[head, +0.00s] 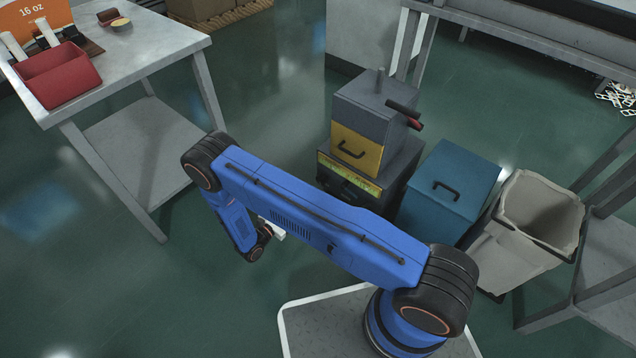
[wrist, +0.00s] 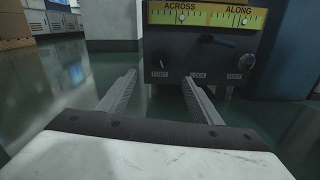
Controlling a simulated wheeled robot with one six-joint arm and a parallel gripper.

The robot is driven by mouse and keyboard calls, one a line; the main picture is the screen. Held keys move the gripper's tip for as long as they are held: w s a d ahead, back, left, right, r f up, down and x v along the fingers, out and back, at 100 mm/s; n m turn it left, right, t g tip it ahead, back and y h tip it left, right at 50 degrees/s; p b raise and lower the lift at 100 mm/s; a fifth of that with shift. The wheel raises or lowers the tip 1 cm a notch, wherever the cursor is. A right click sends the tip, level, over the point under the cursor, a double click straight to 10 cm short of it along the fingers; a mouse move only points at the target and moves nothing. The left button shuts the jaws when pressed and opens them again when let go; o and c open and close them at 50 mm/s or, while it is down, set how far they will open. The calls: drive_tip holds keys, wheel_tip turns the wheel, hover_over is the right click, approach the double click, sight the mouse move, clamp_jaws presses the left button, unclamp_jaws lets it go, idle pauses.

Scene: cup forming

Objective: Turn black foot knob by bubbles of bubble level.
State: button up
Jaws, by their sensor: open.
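A dark machine (wrist: 200,55) fills the upper right of the wrist view. Its yellow strip (wrist: 208,14) carries two bubble level scales, marked ACROSS and ALONG; the bubbles are too small to read surely. Below it, a left foot knob (wrist: 165,60) and a right foot knob (wrist: 246,62) sit above FOOT labels, with a LOCK label between them. My gripper (wrist: 160,77) is open and empty, its fingers pointing at the machine's lower front, apart from the knobs. In the head view, the machine (head: 335,185) stands beyond my arm, which mostly hides my gripper.
A blue bin (head: 448,190) and a grey bin (head: 530,225) stand right of the machine. A steel table (head: 150,40) with a red tray (head: 57,75) is at the left. Open green floor (head: 270,90) lies between the table and the machine.

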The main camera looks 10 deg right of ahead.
sight(320, 181)
drive_tip(key=x, duration=1.6)
drive_tip(key=shift+c, duration=0.7)
drive_tip(key=c, duration=0.9)
